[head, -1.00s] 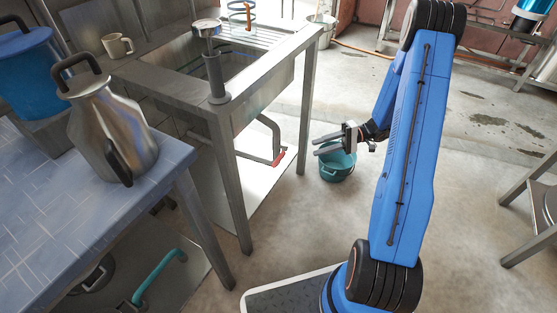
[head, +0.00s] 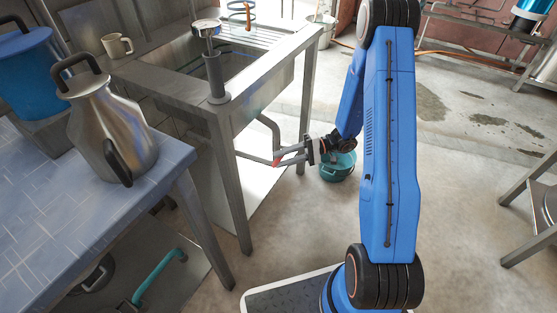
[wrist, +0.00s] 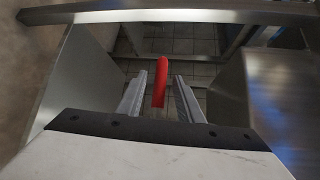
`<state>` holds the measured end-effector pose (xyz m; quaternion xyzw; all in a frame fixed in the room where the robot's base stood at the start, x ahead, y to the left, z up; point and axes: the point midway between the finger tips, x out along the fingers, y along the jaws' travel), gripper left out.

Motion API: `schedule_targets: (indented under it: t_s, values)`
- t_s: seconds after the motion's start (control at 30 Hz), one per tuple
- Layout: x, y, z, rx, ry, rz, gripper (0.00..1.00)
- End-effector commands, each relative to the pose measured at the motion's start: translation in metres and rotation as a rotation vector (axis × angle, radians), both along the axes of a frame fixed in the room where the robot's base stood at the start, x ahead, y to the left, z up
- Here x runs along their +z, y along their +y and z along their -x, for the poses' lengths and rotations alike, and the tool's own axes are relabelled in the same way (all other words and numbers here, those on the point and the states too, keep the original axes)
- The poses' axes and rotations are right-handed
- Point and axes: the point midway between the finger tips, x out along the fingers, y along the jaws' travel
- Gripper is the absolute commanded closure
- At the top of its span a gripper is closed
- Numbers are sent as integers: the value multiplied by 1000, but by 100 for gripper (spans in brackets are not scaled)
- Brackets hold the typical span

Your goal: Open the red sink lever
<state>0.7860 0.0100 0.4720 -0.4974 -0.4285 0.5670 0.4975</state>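The red sink lever (wrist: 160,81) shows in the wrist view between the two fingers of my gripper (wrist: 158,98), with a gap on each side. In the head view the lever's red end (head: 277,161) is under the sink, at the bottom of a grey pipe (head: 266,124). My gripper (head: 290,156) reaches left to it, its fingertips at the red end. The fingers are apart and not closed on the lever. In the head view they partly cover the lever.
The steel sink (head: 262,92) stands above, and its front leg (head: 233,190) is left of my gripper. A teal pot (head: 338,172) is on the floor just behind and below the gripper. A blue-tiled table (head: 60,215) with a metal jug (head: 112,130) is at left.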

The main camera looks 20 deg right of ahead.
Motion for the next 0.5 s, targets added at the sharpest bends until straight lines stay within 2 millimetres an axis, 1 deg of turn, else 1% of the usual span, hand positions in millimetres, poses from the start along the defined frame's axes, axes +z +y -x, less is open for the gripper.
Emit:
schedule_targets:
  t_s: [0.03, 0.1, 0.2, 0.5]
  values:
    - [-1, 6, 0, 1, 0, 0, 67]
    - [-2, 11, 0, 1, 0, 1, 67]
    - [-2, 14, 0, 0, 0, 1, 67]
    - [-2, 16, 0, -1, 0, 0, 67]
